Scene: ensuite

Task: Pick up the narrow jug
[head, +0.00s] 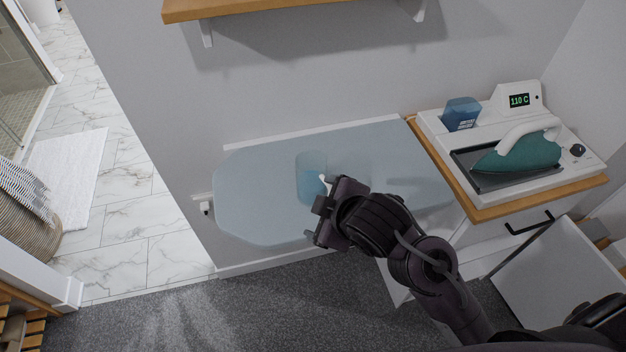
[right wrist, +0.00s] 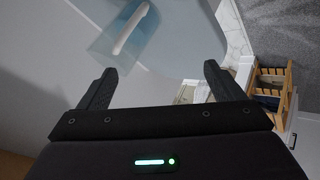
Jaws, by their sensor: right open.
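The narrow jug (head: 308,172) is a clear container with blue liquid in its lower part and a white handle. It stands on the pale blue ironing board (head: 245,185). My right gripper (head: 318,222) is open and empty, just in front of the jug at the handle side. In the right wrist view the jug (right wrist: 104,42) and its white handle lie beyond the open fingertips (right wrist: 160,70), up and to the left, apart from them. The gripper hides part of the board. My left gripper is not in view.
An iron (head: 530,152) sits on a white station (head: 580,165) with a blue tank (head: 461,114), on a wooden-topped cabinet (head: 490,212) at the right. A wall shelf (head: 250,9) hangs above. The left part of the board is clear.

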